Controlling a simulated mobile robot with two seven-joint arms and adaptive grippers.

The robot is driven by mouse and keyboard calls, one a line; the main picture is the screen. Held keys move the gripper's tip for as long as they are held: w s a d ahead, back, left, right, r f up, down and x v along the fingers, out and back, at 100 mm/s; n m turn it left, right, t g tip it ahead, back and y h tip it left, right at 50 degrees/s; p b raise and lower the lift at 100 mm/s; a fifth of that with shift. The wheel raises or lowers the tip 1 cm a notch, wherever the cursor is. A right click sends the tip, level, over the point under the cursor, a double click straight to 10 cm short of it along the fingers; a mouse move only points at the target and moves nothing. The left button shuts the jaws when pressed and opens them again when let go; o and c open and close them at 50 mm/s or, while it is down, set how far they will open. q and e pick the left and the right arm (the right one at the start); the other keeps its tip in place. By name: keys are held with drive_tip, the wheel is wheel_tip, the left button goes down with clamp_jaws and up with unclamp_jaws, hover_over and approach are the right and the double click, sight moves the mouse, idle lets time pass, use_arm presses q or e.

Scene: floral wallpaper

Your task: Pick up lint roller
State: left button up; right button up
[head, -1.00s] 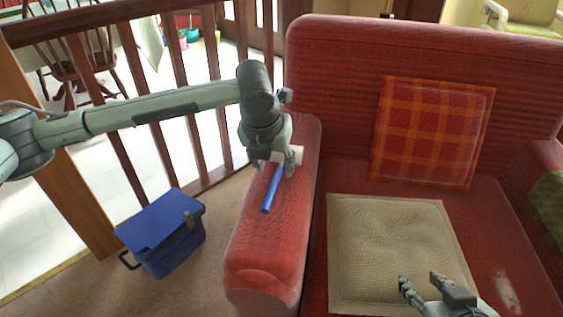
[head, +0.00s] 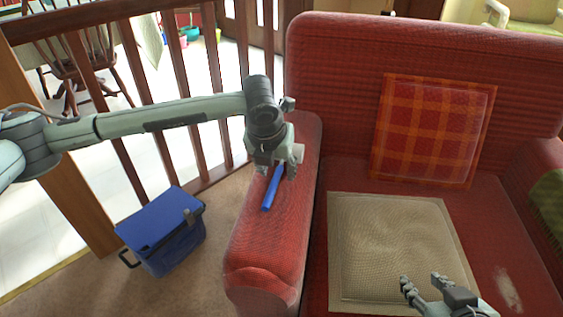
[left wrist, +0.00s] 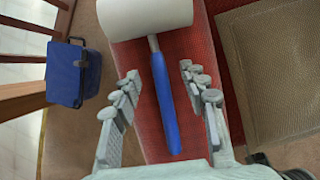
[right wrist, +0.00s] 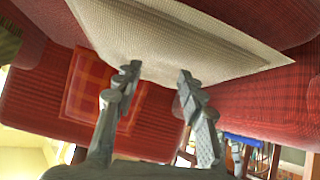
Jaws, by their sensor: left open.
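The lint roller lies on the red sofa's left armrest. Its blue handle (head: 272,190) points toward the front in the head view, and its white roll (head: 297,153) is partly hidden by my left gripper. In the left wrist view the white roll (left wrist: 146,14) is at the top and the blue handle (left wrist: 165,102) runs down between the fingers. My left gripper (head: 278,172) is open just above the roller, with a finger on each side of the handle and gaps on both sides. My right gripper (head: 421,281) is open and empty over the beige cushion.
The beige cushion (head: 394,240) lies on the sofa seat, and a plaid cushion (head: 433,130) leans on the backrest. A blue cooler box (head: 163,229) stands on the floor left of the armrest. A wooden railing (head: 184,100) runs behind it.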

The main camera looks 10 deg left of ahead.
use_arm(q)
drive_tip(key=shift+f+b, duration=0.2)
drive_tip(key=shift+b, duration=0.1)
drive_tip(key=shift+c, duration=0.6)
clamp_jaws()
